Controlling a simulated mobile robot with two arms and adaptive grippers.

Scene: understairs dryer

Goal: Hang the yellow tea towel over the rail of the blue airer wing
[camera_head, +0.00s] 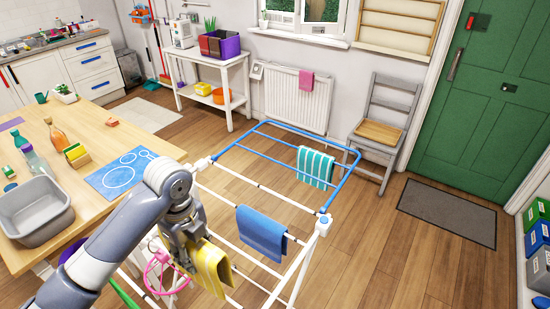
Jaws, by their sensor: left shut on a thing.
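The yellow tea towel (212,266) hangs from my left gripper (190,240), which is shut on it. The towel is over the near, white-railed part of the airer, left of the blue cloth; I cannot tell if it touches a rail. The blue airer wing (262,128) is at the far end of the airer, with blue rails. A teal-and-white striped towel (315,167) hangs over the right part of the wing. My right gripper is not in view.
A blue cloth (262,233) hangs on a white rail of the airer (322,225). A wooden table (95,140) with a grey basin (35,210) stands at left. A chair (385,130) stands beyond the wing. The wing's left rail stretch is bare.

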